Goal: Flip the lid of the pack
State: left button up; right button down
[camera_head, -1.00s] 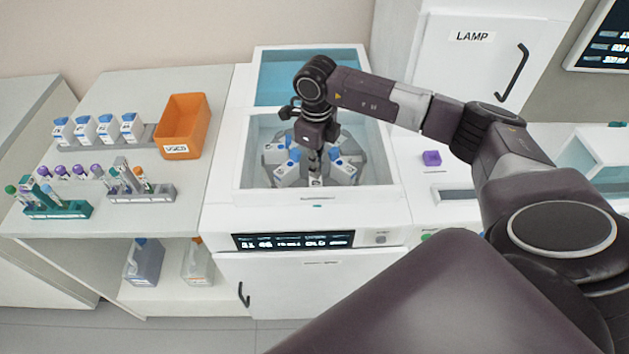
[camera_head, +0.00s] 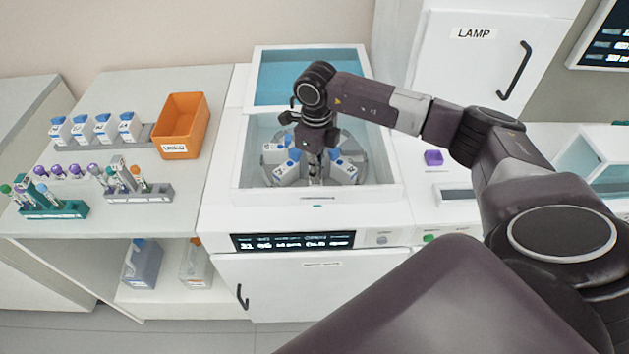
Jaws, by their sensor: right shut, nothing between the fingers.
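White packs with blue caps (camera_head: 285,172) stand in a ring inside the open well of the white analyser (camera_head: 220,215). Another pack (camera_head: 346,170) sits on the right side of the ring. My right gripper (camera_head: 314,180) points down into the well, between the front packs, with its fingers shut and nothing held. It hides part of the ring and the pack directly under it, so I cannot tell whether it touches a lid. My left gripper is not in view.
An orange bin (camera_head: 181,127) stands on the left bench beside a row of several white packs (camera_head: 104,128). Tube racks (camera_head: 52,208) stand nearer the front. The well's raised rim (camera_head: 318,195) surrounds the gripper.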

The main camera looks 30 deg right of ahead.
jog(key=shift+f+b, duration=0.4)
jog(key=shift+f, duration=0.15)
jog(key=shift+r, duration=0.2)
jog(key=shift+r+p, duration=1.8)
jog(key=shift+r, duration=0.9)
jog(key=shift+w+d+f, duration=0.1)
jog(key=shift+w+d, duration=0.05)
jog(key=shift+w, duration=0.05)
jog(key=shift+w+d+b, duration=0.5)
jog(key=shift+w+b, duration=0.3)
jog(key=shift+w, duration=0.1)
jog(key=w+d+b, duration=0.3)
jog(key=w, duration=0.2)
jog(key=shift+w+d, duration=0.3)
jog(key=shift+w, duration=0.05)
